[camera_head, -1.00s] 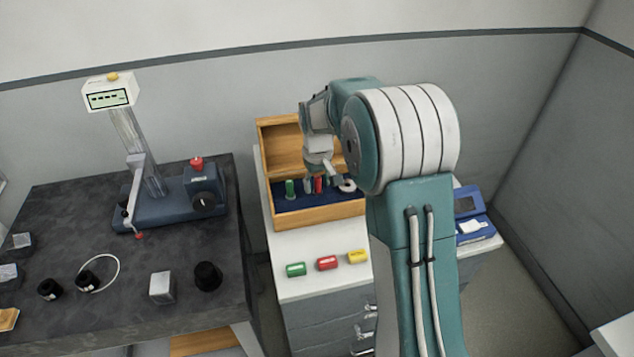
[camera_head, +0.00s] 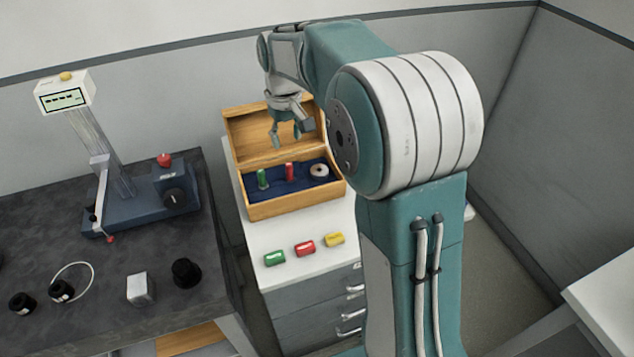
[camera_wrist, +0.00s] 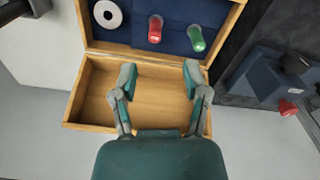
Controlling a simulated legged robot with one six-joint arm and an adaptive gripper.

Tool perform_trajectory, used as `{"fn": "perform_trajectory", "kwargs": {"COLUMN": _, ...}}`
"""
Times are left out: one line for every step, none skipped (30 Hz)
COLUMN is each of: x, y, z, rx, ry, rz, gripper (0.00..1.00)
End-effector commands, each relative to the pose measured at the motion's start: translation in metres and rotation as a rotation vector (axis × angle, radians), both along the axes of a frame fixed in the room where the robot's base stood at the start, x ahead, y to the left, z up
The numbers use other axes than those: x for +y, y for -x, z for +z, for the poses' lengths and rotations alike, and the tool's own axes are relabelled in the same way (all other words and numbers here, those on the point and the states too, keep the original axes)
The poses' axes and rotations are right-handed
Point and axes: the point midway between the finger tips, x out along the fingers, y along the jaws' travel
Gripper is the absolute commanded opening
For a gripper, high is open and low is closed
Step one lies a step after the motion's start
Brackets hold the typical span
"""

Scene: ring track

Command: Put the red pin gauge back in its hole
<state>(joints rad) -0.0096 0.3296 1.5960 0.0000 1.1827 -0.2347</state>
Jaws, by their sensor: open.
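The red pin gauge (camera_head: 289,172) stands upright in the blue insert of the wooden box (camera_head: 297,207). It also shows in the wrist view (camera_wrist: 155,29), seen from above. The green pin gauge (camera_head: 262,179) stands to its left in the head view and to its right in the wrist view (camera_wrist: 196,38). A white ring (camera_head: 319,170) lies in the insert on the other side of the red pin. My gripper (camera_head: 288,143) is open and empty, raised in front of the box's open lid, apart from the red pin.
Green (camera_head: 274,258), red (camera_head: 305,248) and yellow (camera_head: 334,239) small blocks lie on the white cabinet top (camera_head: 262,234) before the box. A dark table (camera_head: 90,260) with a gauge stand (camera_head: 130,205) is at left. The box lid (camera_head: 240,134) stands open behind.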

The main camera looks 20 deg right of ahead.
Motion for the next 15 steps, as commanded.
{"fn": "perform_trajectory", "kwargs": {"x": 0.0, "y": 0.011, "z": 0.011, "rx": -0.021, "ry": 0.0, "rz": -0.008, "gripper": 0.59}}
{"fn": "perform_trajectory", "kwargs": {"x": -0.001, "y": 0.018, "z": 0.017, "rx": -0.032, "ry": -0.001, "rz": -0.015, "gripper": 0.59}}
{"fn": "perform_trajectory", "kwargs": {"x": -0.001, "y": 0.026, "z": 0.023, "rx": -0.048, "ry": -0.001, "rz": -0.023, "gripper": 0.59}}
{"fn": "perform_trajectory", "kwargs": {"x": -0.001, "y": 0.033, "z": 0.027, "rx": -0.058, "ry": -0.002, "rz": -0.029, "gripper": 0.59}}
{"fn": "perform_trajectory", "kwargs": {"x": -0.001, "y": 0.04, "z": 0.032, "rx": -0.069, "ry": -0.003, "rz": -0.034, "gripper": 0.59}}
{"fn": "perform_trajectory", "kwargs": {"x": -0.001, "y": 0.049, "z": 0.037, "rx": -0.084, "ry": -0.004, "rz": -0.042, "gripper": 0.59}}
{"fn": "perform_trajectory", "kwargs": {"x": -0.002, "y": 0.055, "z": 0.041, "rx": -0.095, "ry": -0.005, "rz": -0.048, "gripper": 0.59}}
{"fn": "perform_trajectory", "kwargs": {"x": -0.002, "y": 0.062, "z": 0.045, "rx": -0.106, "ry": -0.006, "rz": -0.055, "gripper": 0.59}}
{"fn": "perform_trajectory", "kwargs": {"x": -0.002, "y": 0.072, "z": 0.049, "rx": -0.121, "ry": -0.006, "rz": -0.063, "gripper": 0.59}}
{"fn": "perform_trajectory", "kwargs": {"x": -0.002, "y": 0.078, "z": 0.052, "rx": -0.132, "ry": -0.007, "rz": -0.068, "gripper": 0.59}}
{"fn": "perform_trajectory", "kwargs": {"x": -0.002, "y": 0.085, "z": 0.055, "rx": -0.143, "ry": -0.008, "rz": -0.073, "gripper": 0.59}}
{"fn": "perform_trajectory", "kwargs": {"x": -0.002, "y": 0.095, "z": 0.059, "rx": -0.158, "ry": -0.01, "rz": -0.082, "gripper": 0.59}}
{"fn": "perform_trajectory", "kwargs": {"x": -0.003, "y": 0.102, "z": 0.061, "rx": -0.168, "ry": -0.011, "rz": -0.088, "gripper": 0.59}}
{"fn": "perform_trajectory", "kwargs": {"x": -0.003, "y": 0.109, "z": 0.063, "rx": -0.179, "ry": -0.013, "rz": -0.094, "gripper": 0.59}}
{"fn": "perform_trajectory", "kwargs": {"x": -0.003, "y": 0.118, "z": 0.066, "rx": -0.194, "ry": -0.013, "rz": -0.101, "gripper": 0.59}}
